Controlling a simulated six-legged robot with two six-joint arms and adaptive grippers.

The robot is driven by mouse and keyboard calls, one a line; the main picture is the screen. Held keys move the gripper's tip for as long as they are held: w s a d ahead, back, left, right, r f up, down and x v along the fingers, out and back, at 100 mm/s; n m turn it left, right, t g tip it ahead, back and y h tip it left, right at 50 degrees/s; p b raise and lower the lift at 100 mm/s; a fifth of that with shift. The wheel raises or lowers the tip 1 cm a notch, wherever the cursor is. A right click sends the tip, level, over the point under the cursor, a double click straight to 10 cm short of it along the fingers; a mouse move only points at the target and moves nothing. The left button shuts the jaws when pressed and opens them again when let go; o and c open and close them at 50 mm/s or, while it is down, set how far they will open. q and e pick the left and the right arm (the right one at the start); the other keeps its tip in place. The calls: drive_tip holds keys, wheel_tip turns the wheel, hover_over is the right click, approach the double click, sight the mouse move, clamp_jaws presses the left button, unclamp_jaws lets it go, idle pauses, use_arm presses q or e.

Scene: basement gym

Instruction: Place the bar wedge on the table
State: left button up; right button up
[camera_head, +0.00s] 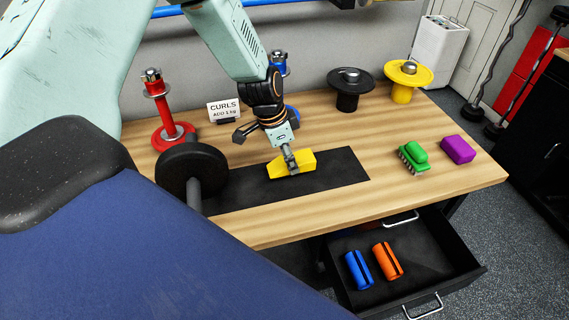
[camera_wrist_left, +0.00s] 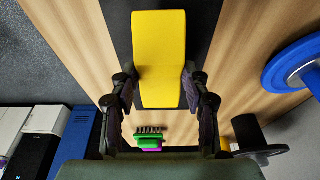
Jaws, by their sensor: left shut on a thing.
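The bar wedge is a yellow block (camera_head: 298,163) at the black mat (camera_head: 340,167) on the wooden table (camera_head: 450,180). My left gripper (camera_head: 289,158) comes down over it from above and is shut on it. In the left wrist view the yellow wedge (camera_wrist_left: 158,60) lies between the two fingers of my left gripper (camera_wrist_left: 160,92), with the dark mat and wood beyond. I cannot tell whether the wedge touches the mat or hangs just above it. My right gripper is not in view.
A red post (camera_head: 165,110), a black spool (camera_head: 349,88) and a yellow spool (camera_head: 407,80) stand behind. A green brush (camera_head: 413,157) and purple block (camera_head: 458,149) lie right. An open drawer (camera_head: 440,260) holds blue and orange rolls.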

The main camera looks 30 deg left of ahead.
sight(282, 159)
use_arm(q)
drive_tip(key=f, duration=0.2)
drive_tip(key=f+b, duration=0.1)
drive_tip(key=shift+s+a+f, duration=0.15)
drive_tip(key=shift+a+f, duration=0.2)
drive_tip(key=shift+a, duration=0.05)
drive_tip(key=shift+a+f, duration=0.1)
drive_tip(key=shift+a, duration=0.05)
drive_tip(key=shift+d, duration=0.35)
drive_tip(key=shift+f+b, duration=0.1)
drive_tip(key=shift+b, duration=0.35)
drive_tip(key=o, duration=1.2)
drive_tip(key=shift+a, duration=0.25)
drive_tip(key=shift+o, duration=0.2)
drive_tip(key=shift+d, duration=0.3)
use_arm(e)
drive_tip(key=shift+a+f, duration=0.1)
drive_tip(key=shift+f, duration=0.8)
